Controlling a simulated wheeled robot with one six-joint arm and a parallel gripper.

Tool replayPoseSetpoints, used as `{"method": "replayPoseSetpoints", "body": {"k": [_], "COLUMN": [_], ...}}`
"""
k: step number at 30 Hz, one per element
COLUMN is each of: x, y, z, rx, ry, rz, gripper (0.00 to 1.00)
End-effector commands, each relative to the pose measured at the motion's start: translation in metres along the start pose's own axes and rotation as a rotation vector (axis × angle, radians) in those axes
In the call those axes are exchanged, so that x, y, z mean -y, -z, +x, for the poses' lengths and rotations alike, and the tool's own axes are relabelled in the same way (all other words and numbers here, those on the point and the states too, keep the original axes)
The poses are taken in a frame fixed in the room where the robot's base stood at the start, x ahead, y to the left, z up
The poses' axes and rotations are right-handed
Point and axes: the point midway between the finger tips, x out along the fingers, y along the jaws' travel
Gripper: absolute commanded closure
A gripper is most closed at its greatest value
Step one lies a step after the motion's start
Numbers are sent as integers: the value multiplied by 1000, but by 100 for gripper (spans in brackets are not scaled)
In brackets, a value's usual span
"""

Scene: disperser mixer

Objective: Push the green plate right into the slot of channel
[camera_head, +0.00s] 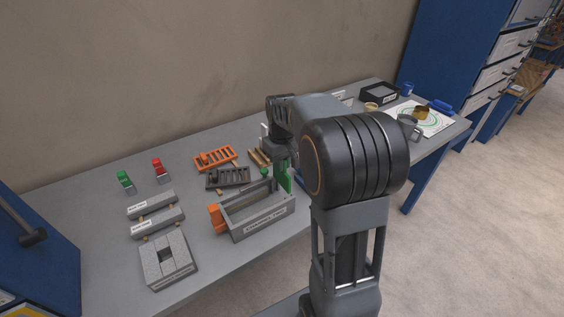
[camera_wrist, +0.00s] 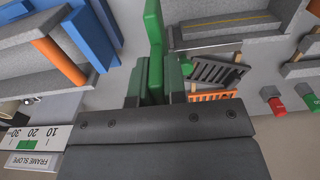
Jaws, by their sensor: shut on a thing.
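The green plate (camera_head: 285,181) stands upright at the right end of the grey channel (camera_head: 266,230) in the head view. In the wrist view the green plate (camera_wrist: 153,28) sticks out beyond my gripper (camera_wrist: 153,80), which is shut on it. The channel (camera_wrist: 225,22) lies just to the right of the plate there. I cannot tell whether the plate touches the channel or sits in its slot. In the head view my gripper (camera_head: 281,160) is partly hidden by my arm. An orange piece (camera_head: 215,217) is at the channel's left end.
A dark slotted rack (camera_head: 228,178) and an orange rack (camera_head: 214,158) lie behind the channel. Grey blocks (camera_head: 165,258) and small red (camera_head: 157,167) and green (camera_head: 125,180) pieces are further left. A blue and grey fixture (camera_wrist: 88,38) with an orange rod is on the plate's other side.

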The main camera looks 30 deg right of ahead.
Motion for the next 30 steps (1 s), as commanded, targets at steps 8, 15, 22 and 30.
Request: {"method": "replayPoseSetpoints", "body": {"k": [8, 15, 22, 30], "x": [0, 0, 0, 0], "y": [0, 0, 0, 0], "z": [2, 8, 14, 21], "rx": [0, 0, 0, 0], "ry": [0, 0, 0, 0], "rz": [0, 0, 0, 0], "gripper": [100, 100, 100, 100]}}
